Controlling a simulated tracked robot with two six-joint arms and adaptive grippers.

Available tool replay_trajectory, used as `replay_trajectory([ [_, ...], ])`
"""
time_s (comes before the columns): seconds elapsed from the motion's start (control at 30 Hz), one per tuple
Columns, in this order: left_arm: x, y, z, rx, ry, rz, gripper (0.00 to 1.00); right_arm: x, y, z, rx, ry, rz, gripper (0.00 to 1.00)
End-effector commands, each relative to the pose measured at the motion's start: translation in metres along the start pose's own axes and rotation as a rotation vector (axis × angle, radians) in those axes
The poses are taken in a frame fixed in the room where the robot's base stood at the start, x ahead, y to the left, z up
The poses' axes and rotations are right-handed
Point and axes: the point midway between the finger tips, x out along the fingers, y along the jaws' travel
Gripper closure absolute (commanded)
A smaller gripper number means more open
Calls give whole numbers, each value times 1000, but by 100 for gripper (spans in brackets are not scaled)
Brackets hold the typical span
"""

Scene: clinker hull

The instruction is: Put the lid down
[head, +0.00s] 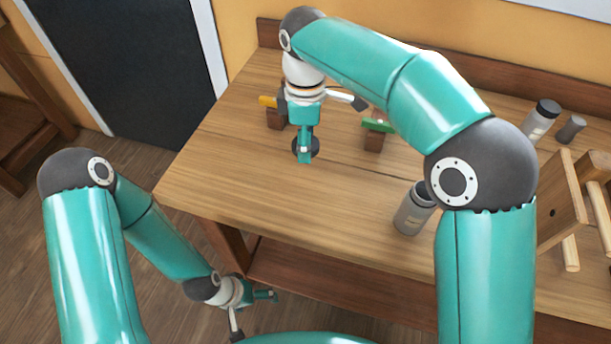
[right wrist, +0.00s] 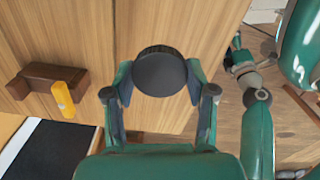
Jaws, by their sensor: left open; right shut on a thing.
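A dark round lid (head: 313,150) is held between the fingers of my right gripper (head: 306,146), over the left part of the wooden table (head: 260,190). In the right wrist view the lid (right wrist: 160,72) sits between the two fingertips of the right gripper (right wrist: 160,92). I cannot tell whether it touches the tabletop. My left gripper (head: 255,312) is open and empty, low in front of the table.
A brown block with a yellow piece (head: 268,102) and one with a green piece (head: 378,126) stand behind the lid. A dark-capped bottle (head: 541,120), a small grey cylinder (head: 571,129) and a wooden rack (head: 560,205) are at the right. The table's front left is clear.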

Motion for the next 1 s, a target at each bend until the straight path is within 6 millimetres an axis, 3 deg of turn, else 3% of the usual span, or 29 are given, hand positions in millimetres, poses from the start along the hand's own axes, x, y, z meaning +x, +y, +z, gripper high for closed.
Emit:
replay_trajectory([
  [0.1, 4, -1, 0, 0, 1, 0, 8, 33, -1, 2, 1, -2, -4, 79],
  [0.23, 4, -1, 0, 0, 1, 0, 8, 57, -1, 2, 4, -2, -4, 79],
  [0.47, 3, -1, 0, 0, 1, 0, 8, 74, 0, 3, 7, -1, -1, 79],
  [0.73, 3, -1, 0, 0, 1, 0, 8, 109, 0, 3, 8, -1, -2, 79],
  [1.0, 3, -1, 0, 0, 1, 0, 8, 113, 0, 3, 9, 1, 1, 79],
])
